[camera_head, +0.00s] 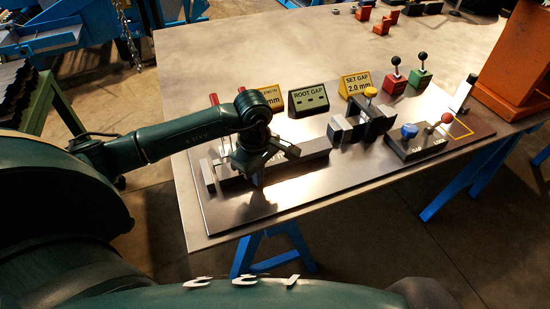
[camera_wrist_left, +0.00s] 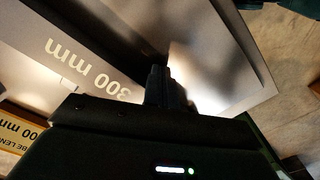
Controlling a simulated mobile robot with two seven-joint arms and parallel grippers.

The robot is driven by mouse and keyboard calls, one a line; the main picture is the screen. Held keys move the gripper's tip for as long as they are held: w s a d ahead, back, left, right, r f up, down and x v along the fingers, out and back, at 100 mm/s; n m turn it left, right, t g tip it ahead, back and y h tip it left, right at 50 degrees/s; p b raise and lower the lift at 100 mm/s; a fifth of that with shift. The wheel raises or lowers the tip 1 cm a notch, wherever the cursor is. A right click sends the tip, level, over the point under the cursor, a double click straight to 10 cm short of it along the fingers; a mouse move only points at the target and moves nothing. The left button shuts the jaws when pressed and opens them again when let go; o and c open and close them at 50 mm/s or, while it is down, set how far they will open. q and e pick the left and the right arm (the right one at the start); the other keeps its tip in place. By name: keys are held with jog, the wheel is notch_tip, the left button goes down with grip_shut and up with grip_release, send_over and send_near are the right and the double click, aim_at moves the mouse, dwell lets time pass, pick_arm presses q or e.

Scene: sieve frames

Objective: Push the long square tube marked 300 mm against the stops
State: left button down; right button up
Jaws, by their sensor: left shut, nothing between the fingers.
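The long square tube (camera_head: 308,160) lies on the metal plate, its middle and left part partly hidden by my left gripper. In the left wrist view a pale grey face marked 300 mm (camera_wrist_left: 55,45) shows close to the fingers. My left gripper (camera_head: 250,176) points down at the tube, shut and empty. Its fingers (camera_wrist_left: 165,88) also show in the left wrist view; whether they touch the tube I cannot tell. Thin upright plates (camera_head: 208,176) stand at the tube's left end; I cannot tell whether these are the stops or touch it. My right gripper is not in view.
Behind stand a partly hidden yellow sign (camera_head: 268,96), a ROOT GAP sign (camera_head: 309,98) and a SET GAP sign (camera_head: 355,85). A dark clamp-like block (camera_head: 376,122) and a box with blue and red knobs (camera_head: 415,146) stand right. The plate's front is clear.

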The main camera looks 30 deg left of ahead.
pick_arm(q)
jog(key=shift+a+r, duration=0.15)
jog(key=shift+r, duration=0.15)
notch_tip(320, 180, up, 6)
jog(key=p, duration=0.3)
jog(key=shift+p, duration=0.3)
jog(key=shift+f, duration=0.1)
